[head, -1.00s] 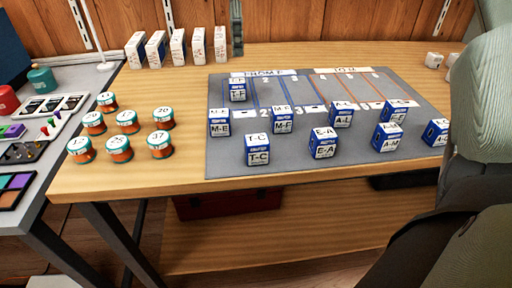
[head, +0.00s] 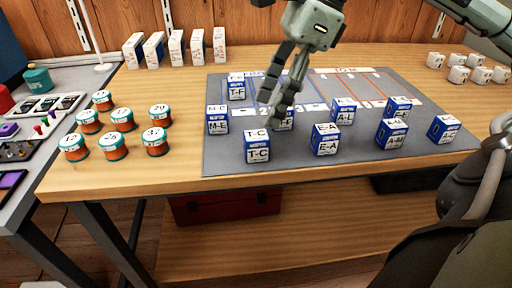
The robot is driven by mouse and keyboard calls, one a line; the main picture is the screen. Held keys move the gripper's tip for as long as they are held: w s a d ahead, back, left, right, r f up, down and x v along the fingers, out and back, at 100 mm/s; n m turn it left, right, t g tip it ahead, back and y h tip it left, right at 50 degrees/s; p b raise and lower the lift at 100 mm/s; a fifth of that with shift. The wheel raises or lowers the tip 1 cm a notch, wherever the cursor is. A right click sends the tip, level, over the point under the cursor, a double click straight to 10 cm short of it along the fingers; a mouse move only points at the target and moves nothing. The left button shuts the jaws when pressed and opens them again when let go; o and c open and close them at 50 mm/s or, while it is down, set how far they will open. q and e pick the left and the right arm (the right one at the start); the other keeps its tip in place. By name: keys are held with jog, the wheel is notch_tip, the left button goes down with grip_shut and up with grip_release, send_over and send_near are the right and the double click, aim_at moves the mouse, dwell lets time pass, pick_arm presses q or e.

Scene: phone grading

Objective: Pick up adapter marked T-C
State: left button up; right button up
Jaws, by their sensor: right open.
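The adapter marked T-C (head: 257,147) is a blue and white box standing upright at the front left of the grey mat (head: 225,165). My right gripper (head: 274,110) hangs above the mat with its fingers pointing down. It is open and empty, a little behind and to the right of the T-C box in the picture. Its fingers partly hide the box behind them (head: 287,122). I cannot tell whether they touch it. My left gripper is not in view.
Several orange and teal tins (head: 113,146) stand left of the mat. Bare table lies between the mat and the front edge.

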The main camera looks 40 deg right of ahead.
aim_at(258, 135)
jog(key=shift+a+f, duration=0.2)
jog(key=shift+a, duration=0.15)
jog(key=x, duration=0.4)
jog(key=d+x, duration=0.1)
jog(key=x, duration=0.1)
jog(key=shift+f+b, duration=0.25)
jog(key=shift+b, duration=0.15)
jog(key=shift+w+a+f, duration=0.1)
jog(key=shift+a+f, duration=0.15)
jog(key=shift+f, duration=0.3)
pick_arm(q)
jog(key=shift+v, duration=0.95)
pick_arm(e)
jog(key=c, duration=1.1)
